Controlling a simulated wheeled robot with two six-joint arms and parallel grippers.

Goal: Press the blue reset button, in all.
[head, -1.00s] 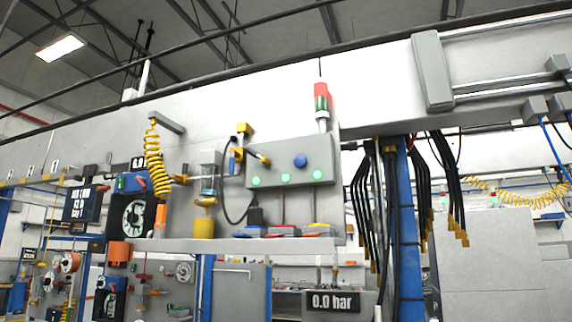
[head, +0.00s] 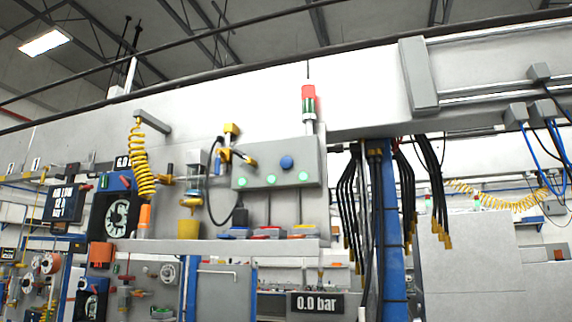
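The blue reset button (head: 287,162) is a round blue knob on the upper part of a grey control box (head: 312,165) fixed to the white wall panel. Three lit green round lamps or buttons sit in a row below it, one of them at the box's left (head: 242,182). Nothing covers the blue button. Neither of my grippers shows in the head view.
A red and green signal tower (head: 309,104) stands above the box. Below is a shelf (head: 215,246) with blue, red and yellow items and a yellow cup (head: 188,229). Black cables (head: 350,205) hang right, beside a blue post (head: 392,240). A yellow coiled hose (head: 141,160) hangs left.

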